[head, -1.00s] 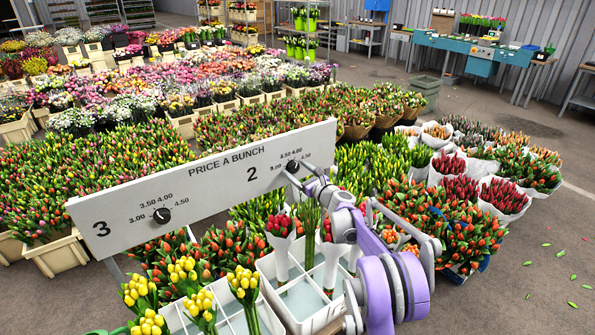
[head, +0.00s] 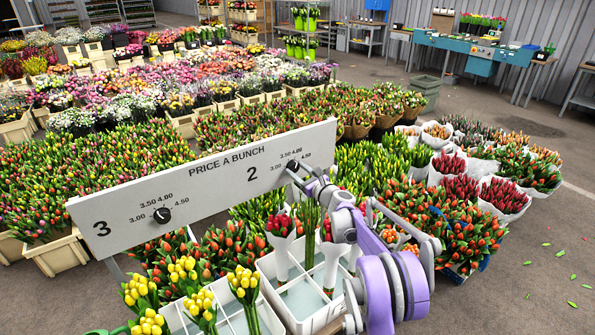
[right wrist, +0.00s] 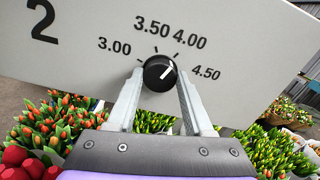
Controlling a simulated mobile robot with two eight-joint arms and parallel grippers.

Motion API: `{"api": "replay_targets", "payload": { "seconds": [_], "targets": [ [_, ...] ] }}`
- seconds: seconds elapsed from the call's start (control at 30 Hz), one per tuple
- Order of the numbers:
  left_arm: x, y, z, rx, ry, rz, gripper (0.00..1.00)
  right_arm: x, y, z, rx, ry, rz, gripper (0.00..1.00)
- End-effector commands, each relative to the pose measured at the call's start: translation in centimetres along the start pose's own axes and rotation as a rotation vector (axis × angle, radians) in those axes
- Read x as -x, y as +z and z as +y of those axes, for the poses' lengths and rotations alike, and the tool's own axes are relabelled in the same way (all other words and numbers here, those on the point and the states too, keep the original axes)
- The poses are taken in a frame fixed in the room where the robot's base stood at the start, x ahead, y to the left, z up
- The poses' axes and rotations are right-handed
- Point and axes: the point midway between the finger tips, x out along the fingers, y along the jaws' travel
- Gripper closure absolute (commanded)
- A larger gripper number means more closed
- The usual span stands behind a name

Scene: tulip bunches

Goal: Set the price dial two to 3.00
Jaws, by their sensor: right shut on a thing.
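Price dial two (head: 292,165) is a round black knob on the white "PRICE A BUNCH" board (head: 215,180), right of the large figure 2. In the right wrist view, dial two (right wrist: 159,73) has a white pointer line aimed up and to the right, on the 4.00 to 4.50 side. The 3.00 mark is at its left. My right gripper (head: 291,171) is at the dial. The wrist view shows its two fingers (right wrist: 160,82) shut on the knob, one on each side. My left gripper is not in view.
Dial three (head: 161,215) is on the board's left part. White crates (head: 300,318) with yellow and red tulips stand below the board. Dense tulip bunches (head: 100,170) fill the space behind. Open floor (head: 540,260) lies at the right.

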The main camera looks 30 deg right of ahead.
Motion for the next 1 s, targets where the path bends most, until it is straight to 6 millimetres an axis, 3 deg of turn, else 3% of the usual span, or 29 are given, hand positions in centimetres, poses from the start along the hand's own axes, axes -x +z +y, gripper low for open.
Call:
{"api": "replay_targets", "payload": {
  "seconds": [0.27, 1.0],
  "targets": [
    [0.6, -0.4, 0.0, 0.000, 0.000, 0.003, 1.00, 0.0, 0.1, 0.0, 0.174, 0.000, 0.000, 1.00],
    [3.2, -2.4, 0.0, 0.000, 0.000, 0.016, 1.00, -0.1, 0.2, 0.0, 0.874, 0.000, -0.001, 1.00]
  ]
}}
